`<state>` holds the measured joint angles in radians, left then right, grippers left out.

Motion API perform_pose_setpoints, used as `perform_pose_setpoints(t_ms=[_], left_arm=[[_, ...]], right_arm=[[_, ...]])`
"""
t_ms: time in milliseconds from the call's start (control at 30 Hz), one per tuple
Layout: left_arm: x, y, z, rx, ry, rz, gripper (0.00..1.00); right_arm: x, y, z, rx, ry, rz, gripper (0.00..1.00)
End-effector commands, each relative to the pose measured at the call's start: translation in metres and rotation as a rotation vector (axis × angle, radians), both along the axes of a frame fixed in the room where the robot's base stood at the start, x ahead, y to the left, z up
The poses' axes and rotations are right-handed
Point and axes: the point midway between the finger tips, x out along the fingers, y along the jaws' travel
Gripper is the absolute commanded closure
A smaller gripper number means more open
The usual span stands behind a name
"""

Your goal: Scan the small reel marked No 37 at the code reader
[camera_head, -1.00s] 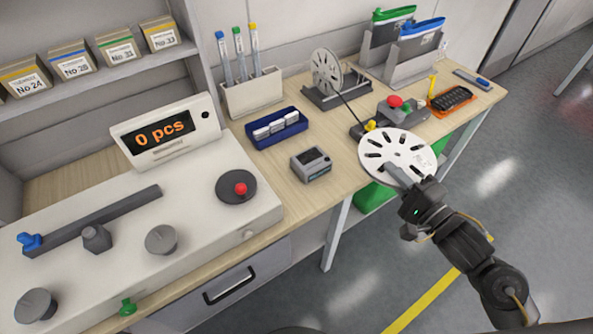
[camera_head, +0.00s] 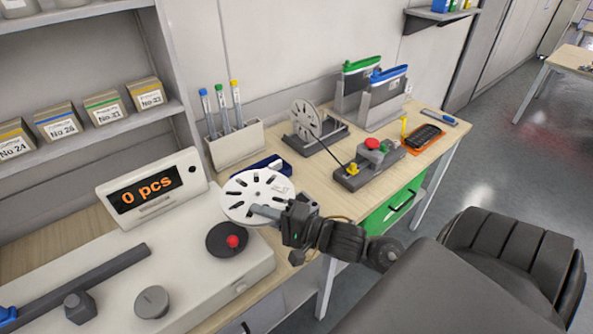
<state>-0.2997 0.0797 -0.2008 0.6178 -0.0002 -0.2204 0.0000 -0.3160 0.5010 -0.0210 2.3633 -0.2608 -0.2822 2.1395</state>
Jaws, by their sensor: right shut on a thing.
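My right gripper (camera_head: 268,212) is shut on the rim of a white slotted reel (camera_head: 250,188). It holds the reel roughly flat above the bench, near the right end of the counting machine. No number is readable on this reel. Another small reel (camera_head: 305,121) stands upright in a dark stand farther back; no number shows on it. A small grey box with a dark window, possibly the code reader, is hidden now behind my right gripper and the reel. My left gripper is out of view.
A blue tray (camera_head: 270,165) is partly covered by the reel. A red-button device (camera_head: 372,146) stands on the right of the bench.

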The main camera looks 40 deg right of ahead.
Motion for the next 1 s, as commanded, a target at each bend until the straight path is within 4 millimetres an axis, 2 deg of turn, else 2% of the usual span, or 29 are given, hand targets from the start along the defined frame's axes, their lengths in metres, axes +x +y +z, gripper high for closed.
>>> perform_pose_setpoints(t_ms=[33, 167, 300, 433, 733, 1000], left_arm=[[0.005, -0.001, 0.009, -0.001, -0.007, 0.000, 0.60], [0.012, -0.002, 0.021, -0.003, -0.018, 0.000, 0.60], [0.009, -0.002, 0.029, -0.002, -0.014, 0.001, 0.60], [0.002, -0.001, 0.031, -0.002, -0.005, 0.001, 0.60], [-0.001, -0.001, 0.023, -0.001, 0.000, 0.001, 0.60], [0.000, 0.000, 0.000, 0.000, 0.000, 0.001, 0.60]], right_arm=[[-0.009, -0.009, -0.001, 0.005, 0.010, -0.017, 1.00], [-0.036, -0.036, -0.007, 0.010, 0.013, -0.069, 1.00], [-0.060, -0.061, -0.011, -0.002, 0.006, -0.116, 1.00], [-0.072, -0.073, -0.013, -0.011, 0.001, -0.137, 1.00], [-0.067, -0.075, -0.018, -0.013, -0.005, -0.140, 1.00], [-0.038, -0.075, -0.030, -0.014, -0.007, -0.139, 1.00]])
